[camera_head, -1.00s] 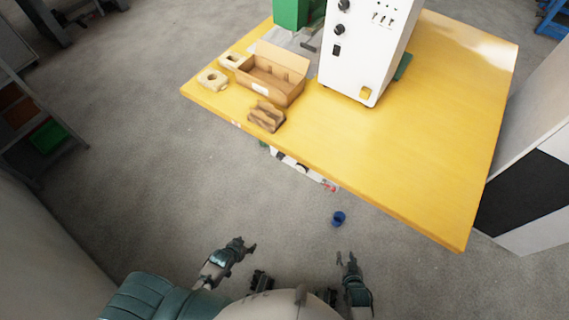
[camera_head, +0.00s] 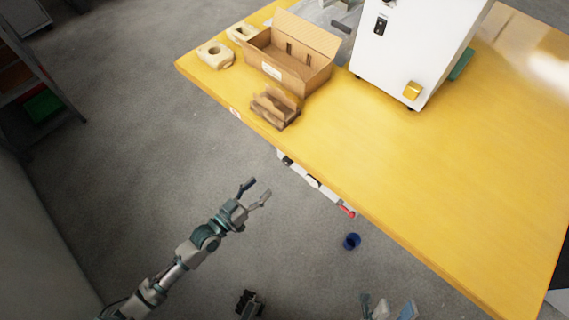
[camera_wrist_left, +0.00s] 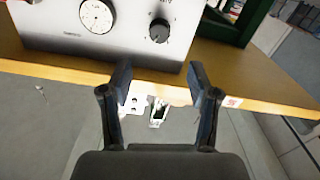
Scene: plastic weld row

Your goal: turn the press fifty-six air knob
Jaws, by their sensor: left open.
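In the left wrist view a grey panel (camera_wrist_left: 60,22) carries a round white dial (camera_wrist_left: 97,15) and a black knob (camera_wrist_left: 160,31) with a pale pointer mark. No label naming the press is legible. My left gripper (camera_wrist_left: 160,80) is open and empty, with its two fingers apart below the knob in that picture and not touching it. In the head view my left gripper (camera_head: 255,193) is over the floor, in front of the yellow table's near edge. My right gripper (camera_head: 375,301) shows at the bottom edge, partly cut off, its tips apart and empty.
The yellow table (camera_head: 440,180) bears an open cardboard box (camera_head: 280,68), a brown holder (camera_head: 274,106), beige parts (camera_head: 215,54) and a white machine (camera_head: 415,50). A white strip with red (camera_head: 318,185) sits below its near edge. A blue cup (camera_head: 351,241) stands on the floor.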

